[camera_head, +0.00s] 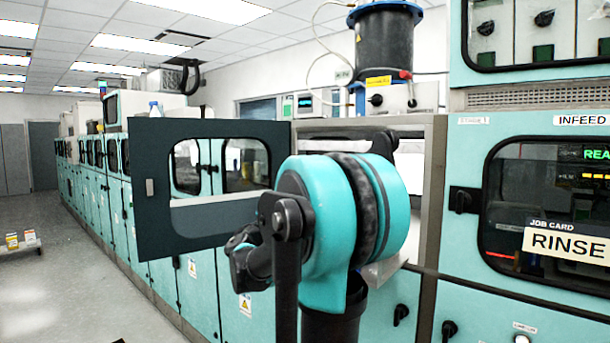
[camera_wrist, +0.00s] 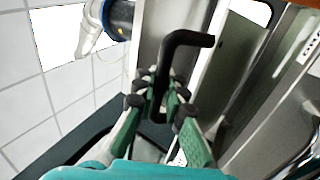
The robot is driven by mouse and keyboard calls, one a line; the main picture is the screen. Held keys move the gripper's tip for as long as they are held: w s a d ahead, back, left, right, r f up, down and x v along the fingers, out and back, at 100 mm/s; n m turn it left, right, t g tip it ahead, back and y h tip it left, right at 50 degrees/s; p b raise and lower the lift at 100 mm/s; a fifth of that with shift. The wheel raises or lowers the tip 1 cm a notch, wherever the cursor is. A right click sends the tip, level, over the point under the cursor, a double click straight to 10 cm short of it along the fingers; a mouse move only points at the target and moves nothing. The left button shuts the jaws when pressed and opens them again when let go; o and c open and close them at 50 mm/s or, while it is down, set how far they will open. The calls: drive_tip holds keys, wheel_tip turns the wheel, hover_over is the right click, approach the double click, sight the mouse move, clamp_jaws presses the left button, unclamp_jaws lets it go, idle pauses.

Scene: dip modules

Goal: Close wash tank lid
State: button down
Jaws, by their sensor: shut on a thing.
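My gripper (camera_wrist: 160,97) shows in the wrist view, its green fingers with black tips shut on a black bent handle (camera_wrist: 188,38). The handle rises between the fingertips and turns to the right at its top. What the handle is fixed to is hidden by the fingers, so I cannot make out the wash tank lid clearly. In the head view, my teal arm stands in front of the open machine compartment (camera_head: 425,200) and hides the gripper and much of the inside.
A dark framed door (camera_head: 150,225) with a window stands swung open left of the compartment. A dark cylindrical vessel (camera_head: 385,50) with a blue rim sits above. The INFEED panel (camera_head: 470,250) is at right. Floor at far left is mostly free.

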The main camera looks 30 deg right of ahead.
drive_tip(key=shift+s+a+f, duration=0.1)
drive_tip(key=shift+a+f, duration=0.1)
drive_tip(key=shift+f, duration=0.45)
drive_tip(key=shift+s+a+f, duration=0.1)
drive_tip(key=shift+a+f, duration=0.15)
drive_tip(key=shift+f, duration=0.45)
drive_tip(key=shift+s+a+f, duration=0.1)
drive_tip(key=shift+a+f, duration=0.1)
drive_tip(key=shift+f, duration=0.45)
drive_tip(key=shift+w, duration=0.1)
drive_tip(key=c, duration=1.6)
unclamp_jaws()
drive_tip(key=shift+o, duration=0.2)
drive_tip(key=v, duration=1.2)
